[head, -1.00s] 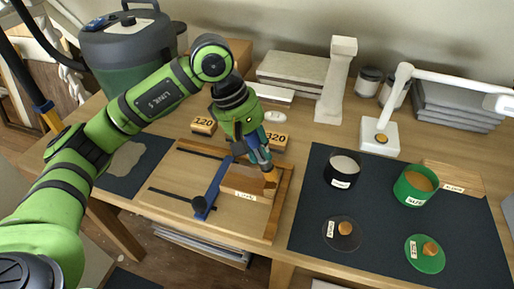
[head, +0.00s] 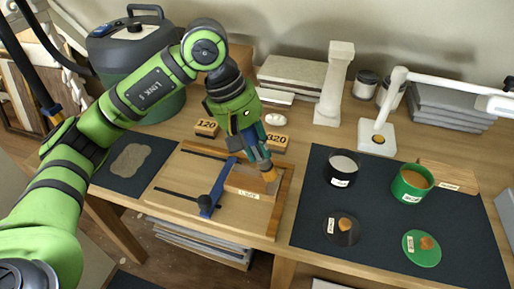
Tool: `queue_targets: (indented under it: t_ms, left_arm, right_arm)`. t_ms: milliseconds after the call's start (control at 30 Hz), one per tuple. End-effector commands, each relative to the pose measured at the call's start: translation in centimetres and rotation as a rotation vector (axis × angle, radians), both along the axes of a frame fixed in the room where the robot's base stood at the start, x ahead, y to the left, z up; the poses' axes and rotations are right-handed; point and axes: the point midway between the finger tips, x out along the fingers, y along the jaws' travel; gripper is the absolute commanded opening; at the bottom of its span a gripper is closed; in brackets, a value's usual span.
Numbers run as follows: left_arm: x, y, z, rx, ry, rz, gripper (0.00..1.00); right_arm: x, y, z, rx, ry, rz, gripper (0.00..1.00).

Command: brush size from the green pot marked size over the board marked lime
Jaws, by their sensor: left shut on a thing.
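The board marked lime (head: 239,180) lies in a wooden jig (head: 180,193) with a blue clamp bar (head: 216,187) along its left side. My left gripper (head: 257,150) is above the board's right end, shut on a brush whose tan tip (head: 269,175) points down at that end. Whether the tip touches the board I cannot tell. The gripper hides most of the brush. The green pot marked size (head: 401,190) stands open on the dark mat at right, with orange-brown size (head: 415,178) inside. My right gripper is out of view.
A black pot (head: 341,171) stands left of the green one. A black lid (head: 342,230) and a green lid (head: 421,249) lie in front. Blocks marked 120 (head: 206,128) and 320 (head: 276,142) lie behind the jig. A white lamp (head: 377,137) stands behind the mat.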

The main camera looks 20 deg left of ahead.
Motion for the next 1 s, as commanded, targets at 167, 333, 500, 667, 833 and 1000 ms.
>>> queue_targets:
  t_ms: [167,333,500,667,833,1000]
  left_arm:
    - [-0.2,0.0,2.0,-0.001,-0.002,0.002,0.00]
    - [-0.4,0.0,3.0,-0.001,-0.002,0.004,0.00]
    - [-0.5,0.1,3.0,-0.001,-0.001,0.003,0.00]
    - [-0.5,0.1,3.0,-0.001,-0.002,0.004,0.00]
    - [-0.5,0.1,3.0,-0.001,-0.001,0.004,0.00]
    - [-0.5,0.1,3.0,-0.001,-0.001,0.004,0.00]
  right_arm:
    - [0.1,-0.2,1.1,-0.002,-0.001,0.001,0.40]
    - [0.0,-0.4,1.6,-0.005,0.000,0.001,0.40]
    - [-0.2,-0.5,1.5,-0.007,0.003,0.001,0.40]
    - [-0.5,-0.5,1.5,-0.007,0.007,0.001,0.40]
    - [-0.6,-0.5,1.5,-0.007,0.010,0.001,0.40]
    - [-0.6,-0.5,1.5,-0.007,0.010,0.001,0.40]
